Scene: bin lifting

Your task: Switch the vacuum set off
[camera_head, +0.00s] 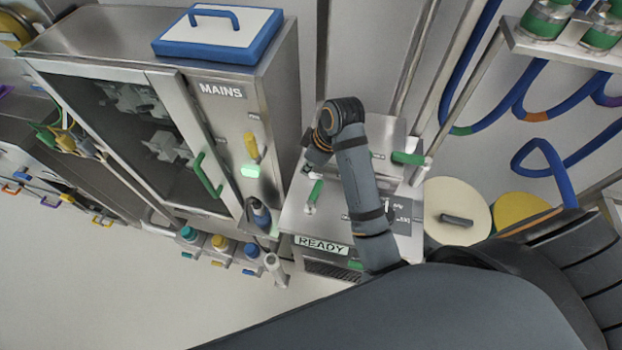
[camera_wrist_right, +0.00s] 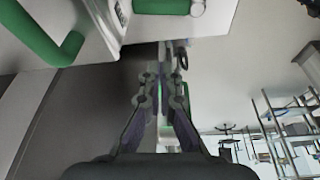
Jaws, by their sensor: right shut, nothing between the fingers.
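The steel unit with a lit READY sign (camera_head: 322,245), which I take to be the vacuum set, stands at the middle of the head view. A green lever (camera_head: 314,192) stands up from its top at the left, and another green handle (camera_head: 407,158) is at its back right. My right gripper (camera_head: 306,170) is small and partly hidden by its wrist, close above and left of the green lever; I cannot tell whether they touch. In the right wrist view its fingers (camera_wrist_right: 160,80) are together and empty. My left gripper is in neither view.
Left of the unit is a steel cabinet with a MAINS label (camera_head: 222,91), a yellow handle (camera_head: 251,146) and a glowing green lamp (camera_head: 250,170). A blue-rimmed lid (camera_head: 218,35) lies on top. Blue hoses (camera_head: 555,108) hang at the right. The floor at lower left is clear.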

